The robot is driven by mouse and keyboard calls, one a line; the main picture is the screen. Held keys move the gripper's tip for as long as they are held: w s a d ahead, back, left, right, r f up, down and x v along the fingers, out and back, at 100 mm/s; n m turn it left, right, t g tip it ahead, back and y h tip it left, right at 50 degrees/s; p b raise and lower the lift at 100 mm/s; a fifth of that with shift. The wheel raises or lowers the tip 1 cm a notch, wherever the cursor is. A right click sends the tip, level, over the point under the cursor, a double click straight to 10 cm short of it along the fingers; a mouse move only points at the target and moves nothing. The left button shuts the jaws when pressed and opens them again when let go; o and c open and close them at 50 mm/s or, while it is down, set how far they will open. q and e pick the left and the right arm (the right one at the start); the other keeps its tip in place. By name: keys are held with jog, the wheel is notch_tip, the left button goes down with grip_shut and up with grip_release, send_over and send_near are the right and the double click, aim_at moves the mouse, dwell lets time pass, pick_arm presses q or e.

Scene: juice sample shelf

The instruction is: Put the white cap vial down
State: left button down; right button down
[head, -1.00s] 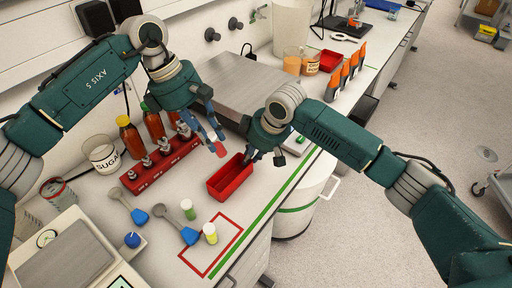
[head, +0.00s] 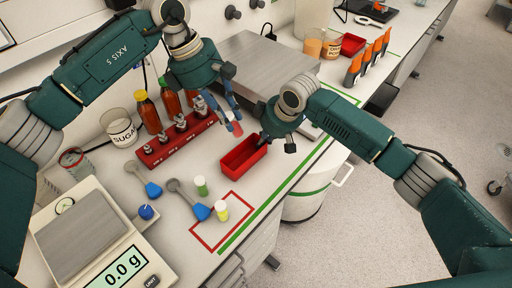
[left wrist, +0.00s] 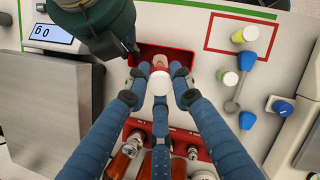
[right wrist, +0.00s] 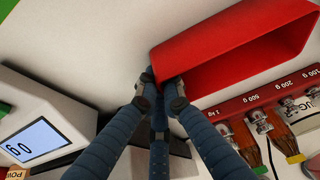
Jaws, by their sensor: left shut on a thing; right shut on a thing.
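My left gripper (head: 233,120) is shut on a vial with a white cap (left wrist: 160,82) and a reddish body (head: 237,130). It holds the vial in the air beside and above the red bin (head: 243,168). In the left wrist view the cap faces the camera, with the bin (left wrist: 189,60) behind.
A red rack of metal weights (head: 176,145) stands left of the bin, with bottles behind. A scale (head: 80,240) reads 0.0 g at lower left. The red outlined area has free room.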

pick_arm(q)
jog(key=shift+s+d+f+n, duration=0.1)
jog(key=shift+n, duration=0.3)
jog(key=shift+f, duration=0.2)
notch_tip(320, 180, down, 10)
jog(key=shift+r+n, duration=0.2)
jog(key=shift+n, duration=0.1)
jog(key=shift+f, duration=0.6)
jog(key=c, duration=1.5)
grip_release()
jog(key=shift+r, duration=0.15)
